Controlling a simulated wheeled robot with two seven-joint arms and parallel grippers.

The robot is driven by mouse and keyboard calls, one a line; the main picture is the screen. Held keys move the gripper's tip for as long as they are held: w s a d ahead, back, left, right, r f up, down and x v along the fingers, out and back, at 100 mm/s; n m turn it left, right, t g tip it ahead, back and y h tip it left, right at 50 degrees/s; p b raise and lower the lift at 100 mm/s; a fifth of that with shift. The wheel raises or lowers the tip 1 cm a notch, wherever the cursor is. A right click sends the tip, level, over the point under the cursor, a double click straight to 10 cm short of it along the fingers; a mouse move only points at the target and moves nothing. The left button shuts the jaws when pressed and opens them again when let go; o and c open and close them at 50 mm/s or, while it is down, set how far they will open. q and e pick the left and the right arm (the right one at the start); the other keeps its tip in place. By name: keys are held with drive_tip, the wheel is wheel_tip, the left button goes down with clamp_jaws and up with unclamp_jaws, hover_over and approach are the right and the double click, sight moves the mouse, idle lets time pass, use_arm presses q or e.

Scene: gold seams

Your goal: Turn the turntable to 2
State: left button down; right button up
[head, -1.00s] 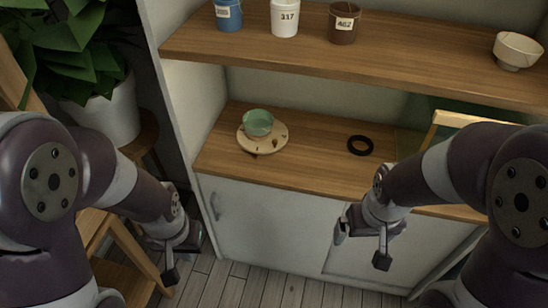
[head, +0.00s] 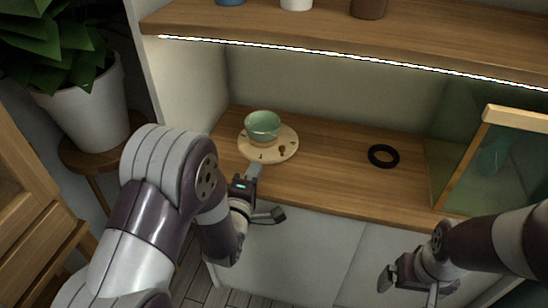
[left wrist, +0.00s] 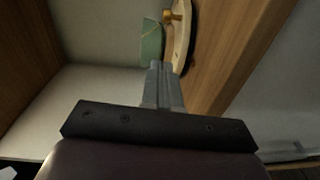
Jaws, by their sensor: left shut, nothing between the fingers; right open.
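The turntable is a pale round disc (head: 290,141) on the wooden counter, with small marks and a brown knob (head: 282,149) at its near side. Its numbers are too small to read. A green bowl (head: 262,124) with gold seams sits upright on it. My left gripper (head: 255,170) is shut and empty, its tip just in front of the disc's near edge. In the left wrist view the shut fingers (left wrist: 160,72) point towards the disc (left wrist: 187,35), the knob (left wrist: 172,15) and the bowl (left wrist: 151,40); contact cannot be told. My right gripper (head: 408,288) is open and empty in front of the cabinet.
A black ring (head: 383,156) lies on the counter right of the disc. A wood-framed glass panel (head: 465,160) stands further right. The upper shelf (head: 330,35), lit along its edge, hangs above and holds several pots. A potted plant (head: 85,100) stands at the left.

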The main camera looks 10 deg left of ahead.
use_arm(q)
drive_tip(key=w, duration=0.3)
drive_tip(key=shift+w+f, duration=0.2)
drive_tip(key=shift+w, duration=0.2)
drive_tip(key=w+d, duration=0.2)
drive_tip(key=shift+w+d+f+b, duration=0.1)
drive_tip(key=shift+w+d+b, duration=0.05)
drive_tip(key=shift+w+b, duration=0.25)
drive_tip(key=shift+w+d, duration=0.2)
drive_tip(key=shift+d, duration=0.05)
use_arm(e)
drive_tip(key=shift+f, duration=0.5)
use_arm(q)
drive_tip(key=shift+d, duration=0.15)
use_arm(e)
drive_tip(key=shift+a, duration=0.1)
use_arm(q)
drive_tip(key=shift+w+d+n+y, duration=0.15)
drive_tip(key=shift+n+y, duration=0.15)
drive_tip(key=shift+y, duration=0.2)
use_arm(e)
drive_tip(key=shift+w+a+f, duration=0.15)
drive_tip(key=shift+w+f, duration=0.05)
drive_tip(key=shift+w, duration=0.1)
